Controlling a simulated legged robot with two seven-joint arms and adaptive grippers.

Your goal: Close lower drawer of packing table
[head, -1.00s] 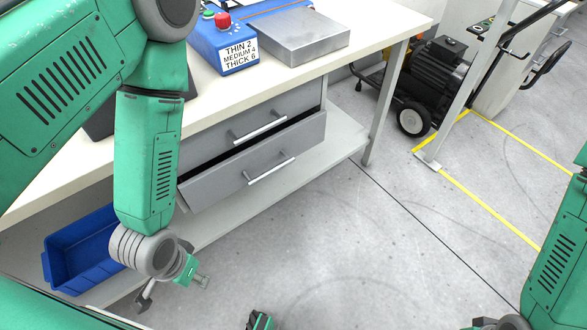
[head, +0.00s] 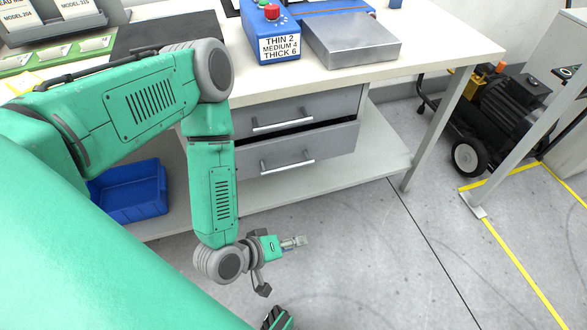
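The lower drawer (head: 335,142) of the packing table (head: 440,60) is grey with a silver bar handle (head: 288,163). It stands out a little, with a dark gap above its front. The upper drawer (head: 335,103) sits above it with its own bar handle. My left gripper (head: 279,266) hangs in front of and below the lower drawer, apart from its handle. Its fingers are spread and nothing is between them. My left forearm hides the left end of both drawers.
A blue bin (head: 133,192) sits on the lower shelf (head: 378,160) at left. A blue button box (head: 272,35) and a metal plate (head: 352,40) stand on the tabletop. A table leg (head: 440,125) and a wheeled machine (head: 500,110) are at right. The floor in front is clear.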

